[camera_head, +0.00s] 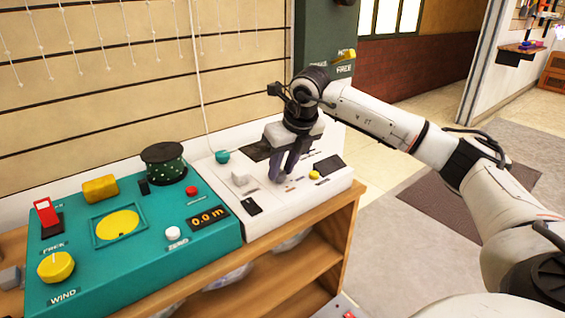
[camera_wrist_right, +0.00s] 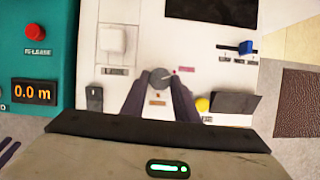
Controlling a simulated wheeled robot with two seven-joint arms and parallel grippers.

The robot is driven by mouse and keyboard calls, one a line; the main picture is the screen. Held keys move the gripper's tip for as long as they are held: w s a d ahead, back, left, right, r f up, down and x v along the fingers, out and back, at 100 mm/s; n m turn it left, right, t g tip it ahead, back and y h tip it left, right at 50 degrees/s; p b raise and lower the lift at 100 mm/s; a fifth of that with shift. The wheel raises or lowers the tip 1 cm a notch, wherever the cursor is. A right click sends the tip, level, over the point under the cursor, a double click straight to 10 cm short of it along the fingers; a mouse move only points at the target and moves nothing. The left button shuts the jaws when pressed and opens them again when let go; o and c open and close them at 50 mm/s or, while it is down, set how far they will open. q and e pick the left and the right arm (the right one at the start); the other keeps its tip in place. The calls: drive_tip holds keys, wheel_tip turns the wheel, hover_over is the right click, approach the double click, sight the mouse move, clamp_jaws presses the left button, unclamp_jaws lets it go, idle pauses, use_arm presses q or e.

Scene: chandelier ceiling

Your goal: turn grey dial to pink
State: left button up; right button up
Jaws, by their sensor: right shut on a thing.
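The grey dial (camera_wrist_right: 160,76) sits on the white panel (camera_wrist_right: 205,50) in the right wrist view, with its pointer towards the right. A small pink mark (camera_wrist_right: 174,71) lies just right of the dial, and an orange mark (camera_wrist_right: 157,93) lies below it. My right gripper (camera_wrist_right: 160,84) is down at the panel, its dark fingers shut on the dial from both sides. In the head view my right gripper (camera_head: 281,172) hides the dial. My left gripper is not in view.
A teal box (camera_head: 205,243) with a yellow knob (camera_head: 56,266), a red button and a 0.0 m display stands left of the panel. The panel also bears a white switch (camera_wrist_right: 112,40) and a yellow button (camera_wrist_right: 202,104). Both units stand on a wooden shelf (camera_head: 345,225).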

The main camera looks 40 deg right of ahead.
drive_tip(key=m+p, duration=0.1)
drive_tip(key=m+h, duration=0.1)
drive_tip(key=shift+a+r+m+p, duration=0.15)
drive_tip(key=shift+m+p, duration=0.15)
drive_tip(key=shift+p, duration=0.1)
drive_tip(key=m+g+h+p, duration=0.1)
drive_tip(key=m+p, duration=0.1)
drive_tip(key=m, duration=0.2)
drive_tip(key=shift+w+a, duration=0.15)
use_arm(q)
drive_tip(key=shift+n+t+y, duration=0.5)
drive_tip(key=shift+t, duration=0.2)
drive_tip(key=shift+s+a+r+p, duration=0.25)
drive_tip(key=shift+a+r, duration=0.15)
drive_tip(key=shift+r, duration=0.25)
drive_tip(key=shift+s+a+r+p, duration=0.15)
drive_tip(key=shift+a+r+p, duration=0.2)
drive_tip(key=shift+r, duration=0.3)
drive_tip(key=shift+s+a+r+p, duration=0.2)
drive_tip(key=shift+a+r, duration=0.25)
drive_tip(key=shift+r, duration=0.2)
use_arm(e)
drive_tip(key=shift+w+m+g+h, duration=0.1)
drive_tip(key=shift+m+g+h, duration=0.45)
drive_tip(key=shift+m, duration=0.95)
drive_tip(key=o, duration=1.1)
drive_tip(key=shift+c, duration=0.2)
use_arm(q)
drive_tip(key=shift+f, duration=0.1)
